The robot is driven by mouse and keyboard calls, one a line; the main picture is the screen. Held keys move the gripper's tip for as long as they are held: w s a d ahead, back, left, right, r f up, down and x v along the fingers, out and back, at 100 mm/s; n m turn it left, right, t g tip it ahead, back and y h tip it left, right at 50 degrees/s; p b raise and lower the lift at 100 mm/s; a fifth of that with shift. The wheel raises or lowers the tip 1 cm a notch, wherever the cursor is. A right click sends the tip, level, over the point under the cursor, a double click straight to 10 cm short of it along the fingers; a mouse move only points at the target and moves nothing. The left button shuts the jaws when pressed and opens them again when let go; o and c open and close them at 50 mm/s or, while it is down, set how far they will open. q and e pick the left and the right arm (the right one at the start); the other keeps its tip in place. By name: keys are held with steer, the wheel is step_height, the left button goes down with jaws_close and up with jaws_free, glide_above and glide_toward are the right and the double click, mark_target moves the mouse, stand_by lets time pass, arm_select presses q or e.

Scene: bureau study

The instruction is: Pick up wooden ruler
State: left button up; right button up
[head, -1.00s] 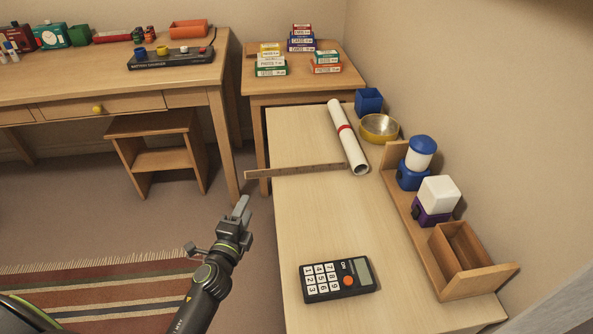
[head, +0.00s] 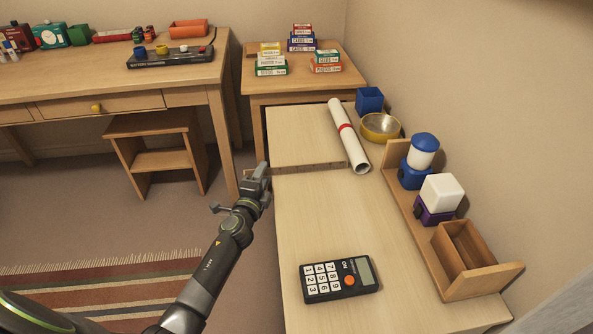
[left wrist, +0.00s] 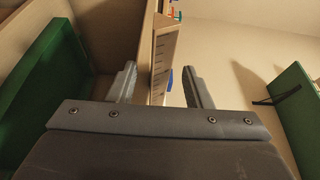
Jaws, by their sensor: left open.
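The wooden ruler (head: 310,168) lies across the pale table, its right end close to the rolled white paper. Its left end reaches the table's left edge and is partly hidden by my left gripper (head: 257,177). In the left wrist view the ruler (left wrist: 160,62) shows edge markings and stands in the gap between the two open fingers of my left gripper (left wrist: 158,82). The fingers look apart from it on both sides. My right gripper is not in view.
The rolled paper (head: 347,135) with a red band lies beyond the ruler. A calculator (head: 338,279) lies at the front of the table. A wooden rack (head: 398,198) with blue and purple items runs along the right side. The table's middle is clear.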

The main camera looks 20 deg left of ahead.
arm_select(q)
steer(key=shift+w, duration=0.1)
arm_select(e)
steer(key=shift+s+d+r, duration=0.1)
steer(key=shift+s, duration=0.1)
arm_select(q)
jaws_close()
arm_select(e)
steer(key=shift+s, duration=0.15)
arm_select(q)
steer(key=shift+r, duration=0.15)
